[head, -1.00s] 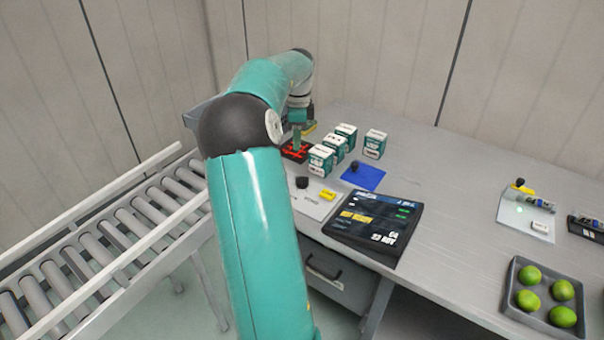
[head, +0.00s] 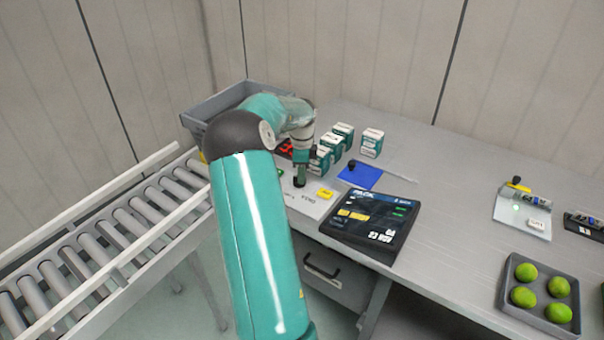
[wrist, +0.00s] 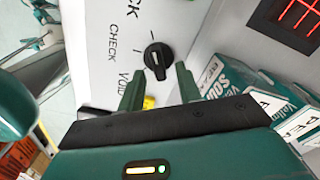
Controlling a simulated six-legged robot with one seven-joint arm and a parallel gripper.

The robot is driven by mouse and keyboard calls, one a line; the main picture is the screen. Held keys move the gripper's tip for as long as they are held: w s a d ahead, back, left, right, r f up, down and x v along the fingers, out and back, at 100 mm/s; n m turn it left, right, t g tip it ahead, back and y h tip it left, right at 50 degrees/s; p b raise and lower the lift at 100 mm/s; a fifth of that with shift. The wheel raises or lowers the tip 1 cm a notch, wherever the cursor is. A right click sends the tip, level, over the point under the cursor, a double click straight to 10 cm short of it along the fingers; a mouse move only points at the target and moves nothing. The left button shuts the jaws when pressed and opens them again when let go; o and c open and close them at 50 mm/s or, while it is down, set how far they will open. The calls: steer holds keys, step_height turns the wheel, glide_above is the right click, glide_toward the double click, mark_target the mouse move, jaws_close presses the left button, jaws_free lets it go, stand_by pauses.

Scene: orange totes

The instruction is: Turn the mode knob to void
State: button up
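The mode knob (wrist: 158,58) is black and round with a raised bar, on a pale panel (wrist: 100,65) in the wrist view. The words CHECK and VOID are printed beside it; another label is cut off at the top. I cannot tell which mark its pointer meets. My gripper (wrist: 158,82) is open, its two green fingers apart with their tips just short of the knob, one to each side. In the head view my gripper (head: 300,178) is low over the knob and partly hides it; contact cannot be told.
A yellow block (head: 325,194) sits right of the knob on the panel. A dark screen (head: 350,232), a blue mat (head: 367,180) and several green-white boxes (head: 371,143) stand close by. A roller conveyor (head: 110,235) is at left, a tray of limes (head: 569,287) at right.

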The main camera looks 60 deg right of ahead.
steer(key=shift+f, duration=0.35)
jaws_close()
